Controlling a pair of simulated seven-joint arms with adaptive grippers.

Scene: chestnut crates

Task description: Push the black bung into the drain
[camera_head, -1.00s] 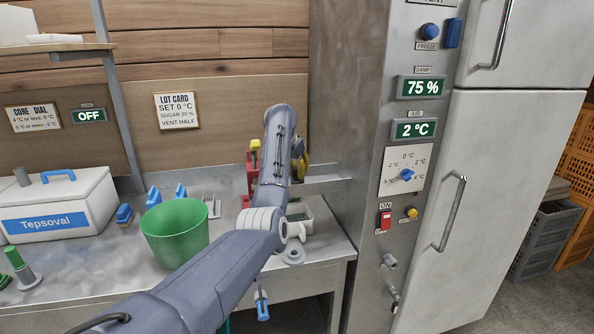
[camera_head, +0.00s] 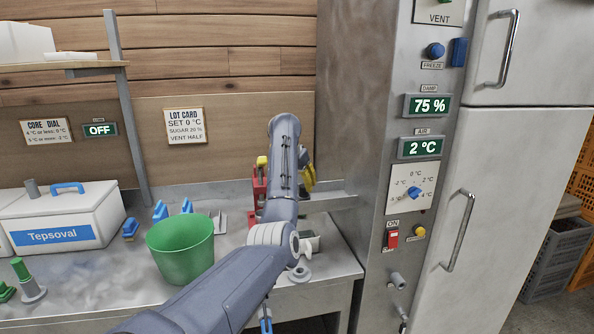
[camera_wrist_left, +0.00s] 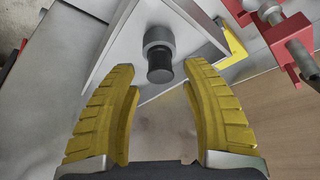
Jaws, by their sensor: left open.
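The black bung (camera_wrist_left: 160,68) shows in the left wrist view as a short dark cylinder, with a grey round collar (camera_wrist_left: 158,38) directly at its far end. I cannot tell how deep it sits in the collar, nor whether the collar is the drain. My left gripper (camera_wrist_left: 160,77) has its yellow fingers spread open, one on each side of the bung, with gaps. The bung is hidden there. My right gripper is not in view.
A green bucket (camera_head: 180,250) stands left of my arm on the steel bench (camera_head: 95,275). A red fixture (camera_head: 258,187) is close to the gripper. A grey ring (camera_head: 299,273) lies by the bench's front edge. The tall steel cabinet (camera_head: 350,150) rises on the right.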

